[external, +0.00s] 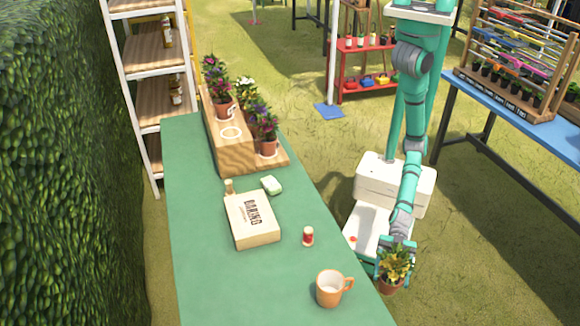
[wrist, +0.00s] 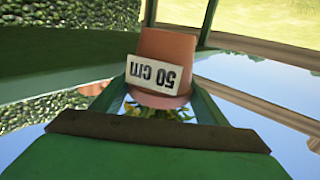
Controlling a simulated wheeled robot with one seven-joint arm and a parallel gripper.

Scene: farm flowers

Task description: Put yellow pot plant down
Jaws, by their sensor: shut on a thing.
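The yellow pot plant (external: 394,264) has yellow-green leaves in a terracotta pot (external: 390,286). My gripper (external: 397,250) is shut on it and holds it in the air beyond the right edge of the green table. In the wrist view the terracotta pot (wrist: 166,50) appears upside down between my fingers, with a white "50 cm" label (wrist: 153,75). Its leaves are mostly hidden there. A wooden stepped stand (external: 235,152) at the table's far end bears several other potted flowers and has white ring marks (external: 231,133), one of them empty.
A hedge (external: 60,170) and a shelf rack (external: 150,55) are on the left. The table's front left is clear.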

